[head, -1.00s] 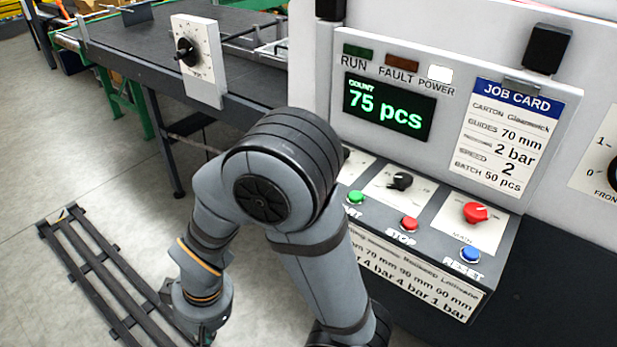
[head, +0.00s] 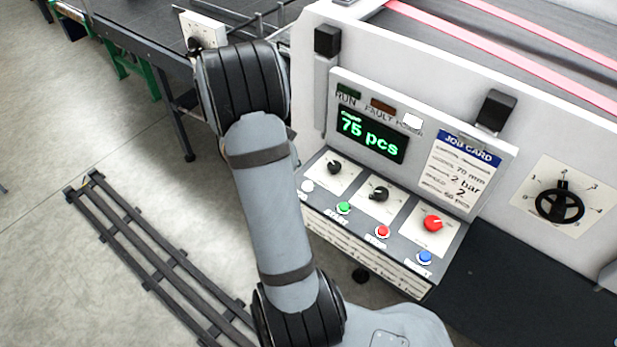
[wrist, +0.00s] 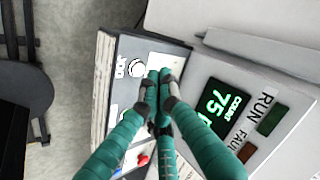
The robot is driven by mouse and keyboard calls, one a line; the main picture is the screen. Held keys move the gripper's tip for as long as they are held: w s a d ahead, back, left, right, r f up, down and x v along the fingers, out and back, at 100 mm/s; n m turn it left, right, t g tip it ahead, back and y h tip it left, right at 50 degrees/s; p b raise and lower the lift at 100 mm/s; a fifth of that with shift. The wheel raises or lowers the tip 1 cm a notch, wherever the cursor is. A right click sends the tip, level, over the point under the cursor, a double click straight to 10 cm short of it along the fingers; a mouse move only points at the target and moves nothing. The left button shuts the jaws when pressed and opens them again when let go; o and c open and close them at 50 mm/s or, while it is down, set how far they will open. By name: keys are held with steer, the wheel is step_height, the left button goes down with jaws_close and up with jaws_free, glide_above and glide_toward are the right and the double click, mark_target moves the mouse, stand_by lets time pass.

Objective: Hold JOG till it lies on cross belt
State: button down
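The white JOG button (head: 307,186) sits at the left end of the sloped control panel, beside the green button (head: 344,208). In the wrist view the white button (wrist: 137,69) shows by its label, left of my fingertips. My gripper (wrist: 159,76) has teal fingers drawn together, with nothing seen between them. Its tips are over the panel near the white plate, apart from the white button in the picture; their height above the panel is unclear. The gripper is hidden behind my arm in the head view. No carton shows; a dark belt surface (head: 140,38) runs at upper left.
Beside JOG are a red stop button (head: 382,232), a blue reset button (head: 425,257), black knobs (head: 379,193) and a red knob (head: 433,223). The display (head: 371,135) reads 75 pcs. A handwheel (head: 560,204) is at right. Floor rails (head: 150,260) lie at left.

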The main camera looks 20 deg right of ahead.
mark_target(308, 186)
steer(key=d+r, duration=0.1)
steer(key=d+m+h, duration=0.1)
steer(key=d+r+m+h, duration=0.1)
steer(key=d, duration=0.1)
steer(key=shift+r, duration=0.3)
steer(key=shift+a+f, duration=0.1)
step_height(308, 186, down, 9)
steer(key=b, duration=0.8)
stand_by(1.0)
steer(key=shift+f+b, duration=0.25)
steer(key=shift+b, duration=0.35)
